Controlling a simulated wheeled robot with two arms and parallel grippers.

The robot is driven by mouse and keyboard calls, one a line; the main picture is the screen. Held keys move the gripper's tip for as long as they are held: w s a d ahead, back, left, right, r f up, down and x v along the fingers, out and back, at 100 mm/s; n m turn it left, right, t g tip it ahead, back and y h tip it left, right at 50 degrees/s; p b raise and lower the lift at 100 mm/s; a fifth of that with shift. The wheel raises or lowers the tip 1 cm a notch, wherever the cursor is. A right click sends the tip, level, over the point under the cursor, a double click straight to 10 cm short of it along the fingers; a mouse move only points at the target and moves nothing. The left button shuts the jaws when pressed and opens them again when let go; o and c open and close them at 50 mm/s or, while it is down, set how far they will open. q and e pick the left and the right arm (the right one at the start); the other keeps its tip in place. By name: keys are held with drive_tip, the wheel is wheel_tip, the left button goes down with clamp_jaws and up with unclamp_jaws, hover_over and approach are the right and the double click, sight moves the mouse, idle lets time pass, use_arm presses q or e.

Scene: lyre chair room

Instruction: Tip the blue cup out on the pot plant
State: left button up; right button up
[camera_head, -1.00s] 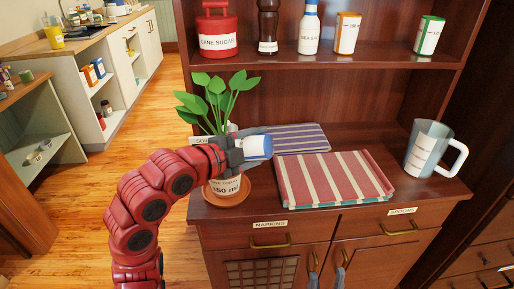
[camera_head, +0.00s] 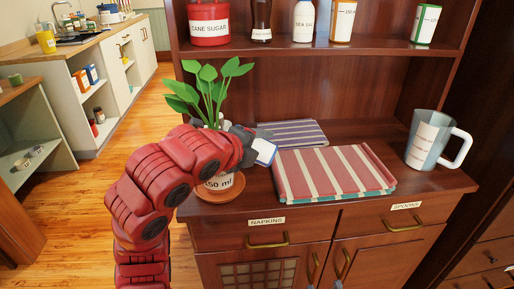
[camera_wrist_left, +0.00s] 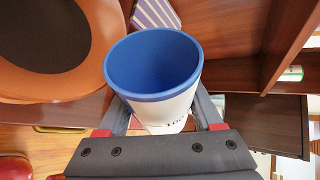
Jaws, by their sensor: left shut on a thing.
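The blue cup (camera_wrist_left: 155,65) is white outside and blue inside. In the left wrist view I look into its mouth, and no contents show inside. My left gripper (camera_wrist_left: 161,118) is shut on it, one finger on each side. In the head view the gripper (camera_head: 252,143) holds the cup (camera_head: 265,152) tilted beside the pot plant (camera_head: 210,92), over the cabinet top. The plant's white labelled pot (camera_head: 221,183) is partly hidden by my left arm. In the left wrist view an orange round rim (camera_wrist_left: 92,82) with a dark middle lies left of the cup. My right gripper is out of view.
The pot stands on an orange saucer (camera_head: 232,193) near the cabinet's left front edge. A red striped napkin stack (camera_head: 330,173) and a purple striped one (camera_head: 291,133) lie to the right. A large clear mug (camera_head: 425,145) stands farther right. A shelf with containers hangs above.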

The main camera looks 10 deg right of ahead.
use_arm(q)
drive_tip(key=shift+a+r, duration=0.1)
drive_tip(key=r+p, duration=0.1)
drive_tip(key=p, duration=0.2)
drive_tip(key=r+m+y+p, duration=0.1)
drive_tip(key=r+p, duration=0.1)
drive_tip(key=r+m+y+p, duration=0.1)
drive_tip(key=p, duration=0.2)
drive_tip(key=shift+s+a+r+t+p, duration=0.3)
drive_tip(key=shift+a+r+t, duration=0.05)
drive_tip(key=shift+r+t, duration=0.05)
drive_tip(key=shift+m+y+p, duration=0.3)
drive_tip(key=shift+p, duration=0.05)
drive_tip(key=shift+a+f, duration=0.1)
